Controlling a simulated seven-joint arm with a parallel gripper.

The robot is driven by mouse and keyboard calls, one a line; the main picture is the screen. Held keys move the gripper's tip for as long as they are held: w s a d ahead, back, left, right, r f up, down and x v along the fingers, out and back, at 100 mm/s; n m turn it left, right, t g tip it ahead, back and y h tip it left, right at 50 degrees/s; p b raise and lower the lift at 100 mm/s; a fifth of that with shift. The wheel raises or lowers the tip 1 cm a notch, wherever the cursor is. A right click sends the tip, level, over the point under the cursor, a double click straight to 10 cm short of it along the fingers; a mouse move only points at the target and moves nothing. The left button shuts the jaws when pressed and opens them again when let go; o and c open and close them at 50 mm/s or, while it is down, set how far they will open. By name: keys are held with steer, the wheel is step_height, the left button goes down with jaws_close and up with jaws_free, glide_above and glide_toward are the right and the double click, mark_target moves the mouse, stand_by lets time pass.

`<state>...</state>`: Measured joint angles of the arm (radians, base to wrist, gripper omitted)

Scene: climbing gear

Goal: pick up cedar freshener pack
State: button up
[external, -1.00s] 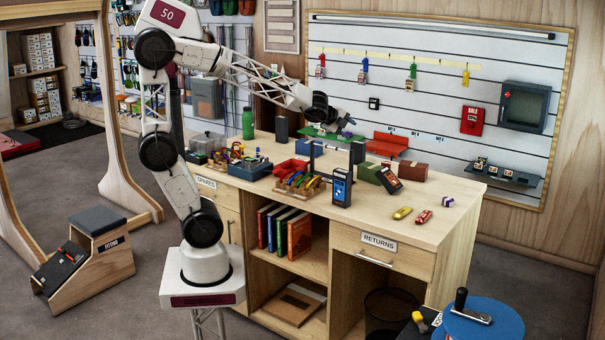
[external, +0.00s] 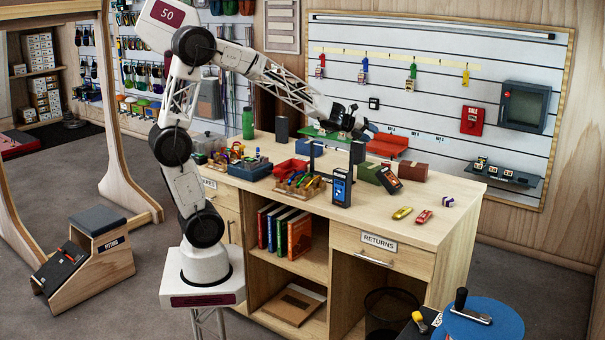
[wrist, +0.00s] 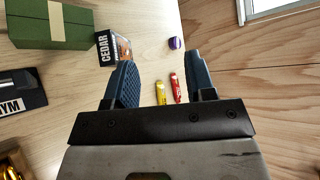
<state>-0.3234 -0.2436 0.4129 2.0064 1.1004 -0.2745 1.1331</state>
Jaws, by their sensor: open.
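The cedar freshener pack is a small box with a black face lettered CEDAR (wrist: 106,49) in the wrist view, just left of my left finger as seen there. In the external view my gripper (external: 362,126) is above the back of the counter, to the left of and higher than the pack. The left finger partly covers the pack in the wrist view.
A green box (external: 368,172) stands against or close beside the pack. A yellow item (external: 402,213), a red item (external: 424,216) and a purple item (external: 447,201) lie on clear counter. A blue-black device (external: 341,187) stands upright.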

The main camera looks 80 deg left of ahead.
glide_toward(382, 174)
steer(key=w+a+f, duration=0.2)
steer(key=w, duration=0.1)
steer(key=shift+a+f, duration=0.1)
steer(key=shift+f, duration=0.05)
steer(key=shift+w, duration=0.1)
steer(key=shift+x, duration=1.2)
steer(key=shift+w, duration=0.15)
steer(key=shift+a+x, duration=0.2)
steer(key=shift+x, duration=2.3)
steer(key=shift+c, duration=0.3)
steer(key=c, duration=0.7)
